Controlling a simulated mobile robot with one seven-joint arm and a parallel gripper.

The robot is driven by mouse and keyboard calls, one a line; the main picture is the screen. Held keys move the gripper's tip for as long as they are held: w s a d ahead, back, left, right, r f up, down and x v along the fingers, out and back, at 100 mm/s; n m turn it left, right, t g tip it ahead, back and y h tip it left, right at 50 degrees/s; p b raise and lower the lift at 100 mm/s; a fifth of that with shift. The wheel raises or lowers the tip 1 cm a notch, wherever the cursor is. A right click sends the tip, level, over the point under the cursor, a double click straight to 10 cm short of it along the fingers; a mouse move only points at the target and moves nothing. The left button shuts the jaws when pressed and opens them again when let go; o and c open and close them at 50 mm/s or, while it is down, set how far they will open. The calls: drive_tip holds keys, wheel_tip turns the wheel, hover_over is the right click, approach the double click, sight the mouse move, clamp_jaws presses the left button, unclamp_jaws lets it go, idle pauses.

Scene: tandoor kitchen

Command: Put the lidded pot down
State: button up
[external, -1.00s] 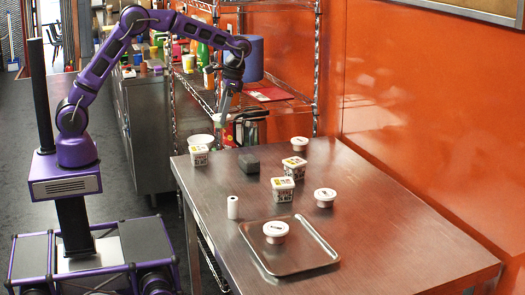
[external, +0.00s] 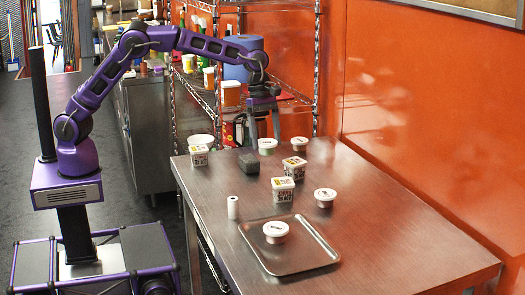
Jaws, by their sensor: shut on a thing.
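The lidded pot (external: 267,149) has a white lid and a pale, greenish body. My gripper (external: 264,138) points down over the far part of the steel table (external: 390,232) and is shut on this pot. The pot is upright, behind and to the right of a dark grey block (external: 248,163). I cannot tell whether its base touches the table top.
White labelled tubs stand at the far left (external: 199,157), in the middle (external: 283,190) and behind that (external: 294,171). A white cylinder (external: 233,208) stands left of the tray. The table's right and front right are clear. A wire shelf (external: 305,100) rises behind the table.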

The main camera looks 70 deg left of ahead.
sight(273, 143)
drive_tip(key=d+n, duration=0.1)
drive_tip(key=d, duration=0.1)
drive_tip(key=d+n, duration=0.2)
drive_tip(key=shift+w+d+r+t, duration=0.1)
drive_tip(key=shift+d+r+t, duration=0.15)
drive_tip(key=shift+t, duration=0.15)
drive_tip(key=shift+f+n+b, duration=0.25)
drive_tip(key=shift+n+b, duration=0.05)
wheel_tip(273, 143, down, 9)
drive_tip(key=shift+f+b, duration=0.2)
drive_tip(key=shift+b, duration=0.7)
drive_tip(key=shift+f, duration=0.1)
drive_tip(key=o, duration=1.2)
drive_tip(key=v, duration=0.4)
drive_tip(key=p+v, duration=0.1)
drive_tip(key=v, duration=0.3)
drive_tip(key=p+v, duration=0.1)
drive_tip(key=v, duration=0.3)
drive_tip(key=shift+d, duration=0.25)
